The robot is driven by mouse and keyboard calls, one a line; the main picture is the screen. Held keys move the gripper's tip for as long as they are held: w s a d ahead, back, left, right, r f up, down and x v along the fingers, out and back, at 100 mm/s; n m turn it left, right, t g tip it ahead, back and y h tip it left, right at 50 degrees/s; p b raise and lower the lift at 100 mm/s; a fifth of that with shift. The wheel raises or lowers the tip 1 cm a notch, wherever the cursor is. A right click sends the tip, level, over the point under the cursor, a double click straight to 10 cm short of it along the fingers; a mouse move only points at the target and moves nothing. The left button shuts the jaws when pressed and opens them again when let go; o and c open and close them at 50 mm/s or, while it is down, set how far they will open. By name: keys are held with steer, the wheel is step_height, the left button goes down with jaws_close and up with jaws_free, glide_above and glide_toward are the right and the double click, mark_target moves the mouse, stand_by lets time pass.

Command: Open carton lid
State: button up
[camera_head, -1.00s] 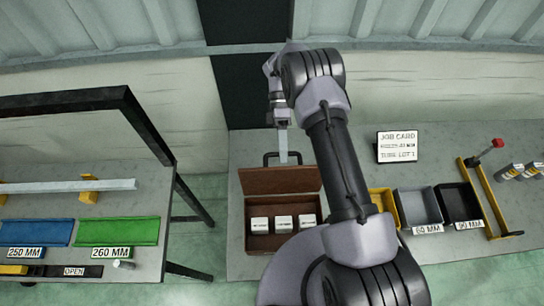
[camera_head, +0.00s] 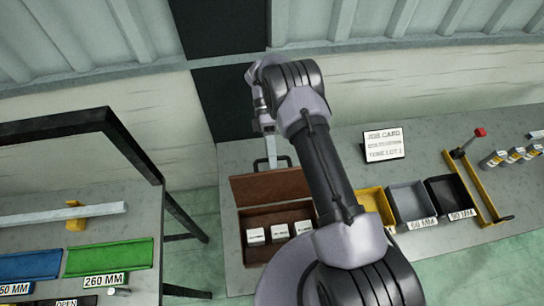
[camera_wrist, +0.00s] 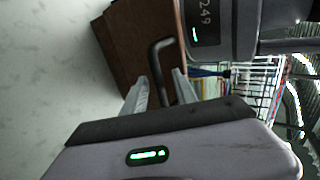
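The brown carton (camera_head: 243,221) stands on the grey bench in the head view, with three small white boxes (camera_head: 279,231) inside. Its lid (camera_head: 268,186) is raised at the back and the inside is exposed. A black handle (camera_head: 257,164) sits at the lid's top edge. My gripper (camera_head: 270,148) is at that handle, fingers pointing down. In the wrist view my gripper (camera_wrist: 160,90) has its fingers apart, with the handle (camera_wrist: 158,60) between them and narrow gaps seeming to show on both sides. The brown lid (camera_wrist: 130,45) lies beyond.
Yellow, grey (camera_head: 409,200) and black (camera_head: 453,197) bins and a job card (camera_head: 384,144) are right of the carton. A yellow frame with a red knob (camera_head: 480,132) stands farther right. A black-framed table with a green tray (camera_head: 110,256) is at the left.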

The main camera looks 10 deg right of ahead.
steer(key=r, duration=0.2)
steer(key=s+r, duration=0.1)
steer(key=shift+r, duration=0.4)
steer(key=s+d+r, duration=0.1)
steer(key=s+d, duration=0.1)
steer(key=s, duration=1.3)
steer(key=shift+r+b, duration=0.15)
steer(key=shift+b, duration=0.3)
